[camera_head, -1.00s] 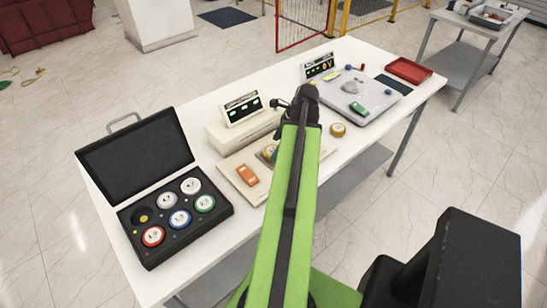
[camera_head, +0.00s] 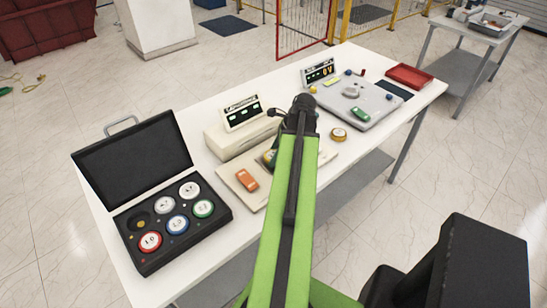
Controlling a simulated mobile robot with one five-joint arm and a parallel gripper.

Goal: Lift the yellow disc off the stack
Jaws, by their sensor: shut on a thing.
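My green arm reaches over the table and hides most of my gripper (camera_head: 272,148); only a dark part shows at the arm's left edge. There, a small sliver of the yellow disc (camera_head: 267,157) shows low beside the arm, above the beige base plate (camera_head: 238,183). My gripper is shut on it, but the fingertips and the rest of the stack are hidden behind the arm. I cannot tell whether the disc touches what is under it.
An open black case (camera_head: 187,237) with several labelled discs stands at the left. An orange device (camera_head: 247,180) lies on the base plate. A beige instrument (camera_head: 240,135) stands behind. An amber disc (camera_head: 338,134), a grey panel (camera_head: 362,112) and a red tray (camera_head: 410,76) are to the right.

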